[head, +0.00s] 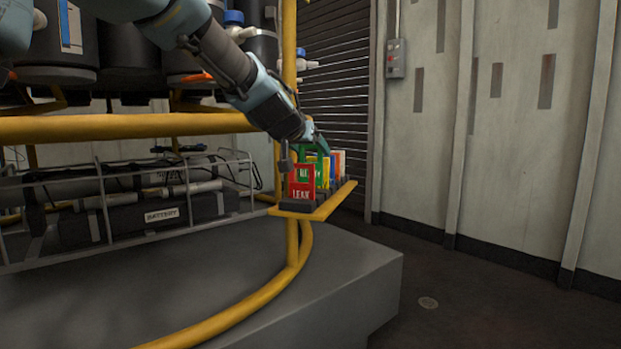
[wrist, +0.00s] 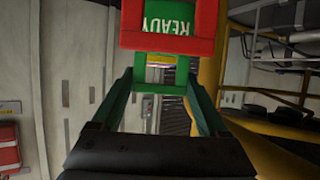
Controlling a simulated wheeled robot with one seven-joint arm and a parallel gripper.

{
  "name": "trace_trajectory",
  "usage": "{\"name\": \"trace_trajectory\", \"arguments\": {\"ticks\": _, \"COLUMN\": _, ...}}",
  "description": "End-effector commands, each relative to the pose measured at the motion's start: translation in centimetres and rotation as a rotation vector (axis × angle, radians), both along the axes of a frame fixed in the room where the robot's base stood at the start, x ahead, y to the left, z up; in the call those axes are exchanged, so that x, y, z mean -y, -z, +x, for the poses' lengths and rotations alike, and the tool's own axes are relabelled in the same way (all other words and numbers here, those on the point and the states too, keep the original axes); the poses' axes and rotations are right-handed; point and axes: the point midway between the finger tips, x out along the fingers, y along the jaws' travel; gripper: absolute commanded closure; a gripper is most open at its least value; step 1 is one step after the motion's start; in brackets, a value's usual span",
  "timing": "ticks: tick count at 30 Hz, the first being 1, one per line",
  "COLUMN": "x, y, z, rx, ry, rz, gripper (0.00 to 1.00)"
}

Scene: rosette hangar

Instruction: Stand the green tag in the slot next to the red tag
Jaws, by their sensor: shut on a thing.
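The red tag (head: 302,193), lettered LEAK, stands upright near the front end of the yellow shelf. The green tag (head: 305,172) is just behind it and shows through the opening in its upper part. My gripper (head: 313,147) is shut on the green tag's upper loop from above. In the wrist view, my gripper (wrist: 162,72) has a finger on each side of the green tag (wrist: 166,26), whose READY lettering reads upside down. The red tag (wrist: 208,45) frames that lettering. The green tag's lower edge and its slot are hidden, so I cannot tell whether it is seated.
A yellow tag (head: 326,170) and an orange-and-white tag (head: 340,161) stand farther along the yellow shelf (head: 325,208), with a blue one among them. A yellow post (head: 289,60) rises close beside my arm. Open floor (head: 470,295) lies to the right.

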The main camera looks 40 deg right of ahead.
Motion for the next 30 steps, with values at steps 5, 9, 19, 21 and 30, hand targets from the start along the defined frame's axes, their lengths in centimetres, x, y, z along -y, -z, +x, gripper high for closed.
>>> {"name": "trace_trajectory", "arguments": {"ticks": 5, "x": 0.0, "y": 1.8, "z": 0.1, "rx": -0.002, "ry": -0.001, "rz": 0.0, "gripper": 0.76}}
{"name": "trace_trajectory", "arguments": {"ticks": 9, "x": -0.1, "y": 3.8, "z": 0.1, "rx": -0.002, "ry": 0.0, "rz": 0.002, "gripper": 0.93}}
{"name": "trace_trajectory", "arguments": {"ticks": 19, "x": -0.1, "y": 4.7, "z": 0.0, "rx": -0.01, "ry": 0.002, "rz": 0.014, "gripper": 0.16}}
{"name": "trace_trajectory", "arguments": {"ticks": 21, "x": -0.1, "y": 4.5, "z": 0.0, "rx": -0.007, "ry": 0.001, "rz": 0.011, "gripper": 0.08}}
{"name": "trace_trajectory", "arguments": {"ticks": 30, "x": 0.0, "y": 3.9, "z": 0.0, "rx": -0.002, "ry": 0.001, "rz": 0.003, "gripper": 0.0}}
